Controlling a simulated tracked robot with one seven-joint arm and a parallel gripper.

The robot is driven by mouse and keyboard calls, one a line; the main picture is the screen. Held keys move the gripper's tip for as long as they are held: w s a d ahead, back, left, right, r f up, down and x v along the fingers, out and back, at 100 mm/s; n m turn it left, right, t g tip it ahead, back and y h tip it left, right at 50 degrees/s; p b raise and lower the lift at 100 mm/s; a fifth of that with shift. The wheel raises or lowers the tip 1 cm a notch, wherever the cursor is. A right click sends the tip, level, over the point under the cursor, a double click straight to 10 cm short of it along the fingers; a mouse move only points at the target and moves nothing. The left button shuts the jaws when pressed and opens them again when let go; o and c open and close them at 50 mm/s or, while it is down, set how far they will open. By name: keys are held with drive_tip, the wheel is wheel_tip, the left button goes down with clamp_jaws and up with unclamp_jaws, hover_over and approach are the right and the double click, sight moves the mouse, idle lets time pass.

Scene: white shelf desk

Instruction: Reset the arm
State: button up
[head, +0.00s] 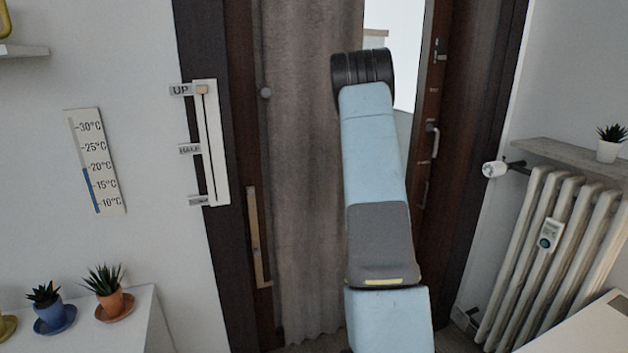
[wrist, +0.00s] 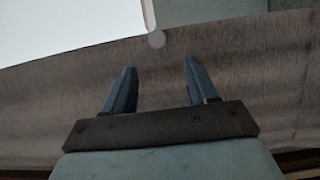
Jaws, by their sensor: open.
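My arm stretches up the middle of the head view in front of a grey-brown curtain (head: 310,200) and a dark door frame (head: 462,150). Its far end hides the fingers there. In the wrist view my gripper (wrist: 155,85) shows two blue fingers standing apart with nothing between them. The curtain (wrist: 255,80) fills the background behind the fingers, with a bright area at the upper left. I cannot tell how far the fingers are from the curtain.
A slider panel (head: 212,150) marked UP and HALF is left of the curtain. A thermometer (head: 95,160) hangs further left. Potted plants stand on a white surface (head: 140,325) at lower left. A radiator (head: 545,250) and shelf (head: 560,155) are at right, with a white desk corner (head: 590,330) below.

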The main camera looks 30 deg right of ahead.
drive_tip(key=s+a+r+m+g+y, duration=0.2)
drive_tip(key=s+a+r+m+y, duration=0.15)
drive_tip(key=a+r, duration=0.6)
drive_tip(key=s+a+r+m+g+y, duration=0.2)
drive_tip(key=s+a+r+m, duration=0.35)
drive_tip(key=a, duration=0.75)
drive_tip(key=s+a+r+m+g+y, duration=0.1)
drive_tip(key=s+a+r+g, duration=0.1)
drive_tip(key=s+a, duration=0.7)
drive_tip(key=s+a+r+m+g+y, duration=0.2)
drive_tip(key=s+a, duration=0.8)
drive_tip(key=s, duration=1)
drive_tip(key=shift+s+a+r+g, duration=0.25)
drive_tip(key=shift+r+g, duration=0.2)
drive_tip(key=shift+g, duration=0.55)
drive_tip(key=shift+y, duration=0.25)
drive_tip(key=shift+c, duration=0.5)
